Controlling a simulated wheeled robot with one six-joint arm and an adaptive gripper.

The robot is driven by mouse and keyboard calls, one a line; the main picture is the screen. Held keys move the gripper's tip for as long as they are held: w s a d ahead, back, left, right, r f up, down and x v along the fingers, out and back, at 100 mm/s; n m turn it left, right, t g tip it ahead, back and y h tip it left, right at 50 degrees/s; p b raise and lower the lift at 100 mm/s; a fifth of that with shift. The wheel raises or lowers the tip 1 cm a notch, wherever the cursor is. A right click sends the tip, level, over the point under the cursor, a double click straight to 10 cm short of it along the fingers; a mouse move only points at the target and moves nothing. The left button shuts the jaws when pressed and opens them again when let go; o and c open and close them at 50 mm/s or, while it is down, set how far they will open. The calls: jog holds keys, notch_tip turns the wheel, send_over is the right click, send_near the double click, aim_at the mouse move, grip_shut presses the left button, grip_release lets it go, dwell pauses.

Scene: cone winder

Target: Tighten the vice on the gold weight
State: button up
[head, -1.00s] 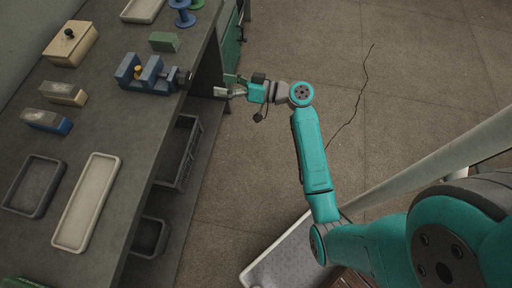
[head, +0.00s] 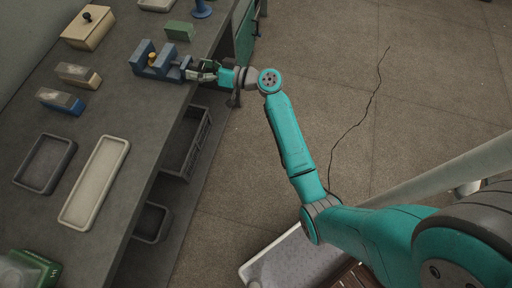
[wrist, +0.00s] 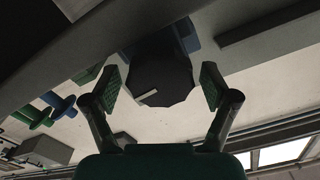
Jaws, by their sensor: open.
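The blue vice (head: 157,66) stands near the right edge of the bench in the head view. The small gold weight (head: 153,57) sits between its jaws; whether both jaws touch it I cannot tell. My gripper (head: 197,72) is at the vice's right end, around its handle. In the wrist view the dark many-sided vice knob (wrist: 160,80) lies between the two open fingers of my gripper (wrist: 160,88), with a gap on each side. A pale mark shows on the knob. The gold weight is hidden in the wrist view.
On the bench (head: 105,215) are a cream box (head: 84,32) with a dark knob, a green block (head: 180,31), two brushes or blocks (head: 62,101), a dark tray (head: 45,163) and a cream tray (head: 95,182). Dark crates are below. Floor to the right is clear.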

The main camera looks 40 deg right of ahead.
jog(key=n, duration=0.5)
jog(key=shift+s, duration=0.1)
jog(key=v, duration=1.1)
jog(key=s+a+f+m+h, duration=0.3)
jog(key=s+f+m+h, duration=0.1)
jog(key=s+f, duration=0.4)
jog(key=s+a+f+m+g+h, duration=0.1)
jog(key=s+a+f+m+h, duration=0.1)
jog(key=s+f+m+h, duration=0.2)
jog(key=shift+s+a+f+h, duration=0.5)
jog(key=shift+s+f, duration=1.4)
jog(key=shift+s, duration=1.65)
jog(key=shift+d, duration=0.15)
